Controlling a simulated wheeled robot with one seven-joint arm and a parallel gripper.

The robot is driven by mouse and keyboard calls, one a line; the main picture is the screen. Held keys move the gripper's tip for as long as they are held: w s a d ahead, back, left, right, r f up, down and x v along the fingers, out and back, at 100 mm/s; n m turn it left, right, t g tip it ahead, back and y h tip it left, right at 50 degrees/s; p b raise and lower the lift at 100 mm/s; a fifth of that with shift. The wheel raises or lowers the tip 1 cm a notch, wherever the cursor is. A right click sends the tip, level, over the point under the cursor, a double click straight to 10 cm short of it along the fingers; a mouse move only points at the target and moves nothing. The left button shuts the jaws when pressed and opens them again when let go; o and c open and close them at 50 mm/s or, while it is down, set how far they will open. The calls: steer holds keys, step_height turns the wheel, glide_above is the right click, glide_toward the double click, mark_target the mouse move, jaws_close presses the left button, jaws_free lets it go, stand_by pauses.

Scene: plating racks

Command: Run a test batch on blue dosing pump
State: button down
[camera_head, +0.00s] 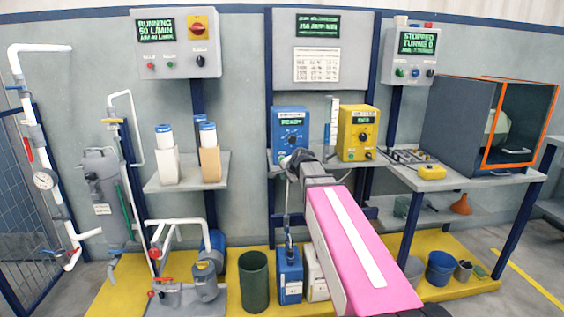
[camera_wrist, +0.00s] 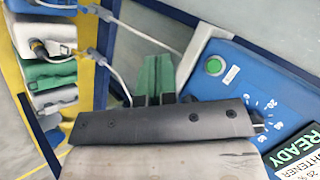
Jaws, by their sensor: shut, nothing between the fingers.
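The blue dosing pump (camera_head: 291,124) stands on the middle shelf. Its lit display reads READY, and a dial sits below it. In the wrist view the pump's face (camera_wrist: 238,72) fills the right side, turned on its side, with a green button (camera_wrist: 214,66), part of the dial (camera_wrist: 262,104) and the READY display (camera_wrist: 298,150). My gripper (camera_head: 291,161) is in front of the pump's lower part and hides some of it. In the wrist view its green fingers (camera_wrist: 152,78) are shut and empty, left of the green button. I cannot tell whether they touch the pump.
A yellow pump (camera_head: 357,133) stands just right of the blue one, its display apparently reading OFF. A clear measuring tube (camera_head: 334,122) stands between them. Below, a blue canister (camera_head: 289,275) and a white one (camera_head: 315,274) stand on the yellow platform. Thin tubing (camera_wrist: 121,83) runs near my fingers.

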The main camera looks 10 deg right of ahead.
steer(key=shift+w+r+m, duration=0.3)
steer(key=shift+w+r, duration=0.1)
steer(key=shift+r, duration=0.4)
steer(key=w, duration=0.9)
stand_by(1.9)
steer(key=shift+w, duration=0.35)
steer(key=shift+w, duration=0.5)
stand_by(0.8)
steer(key=shift+s, duration=0.95)
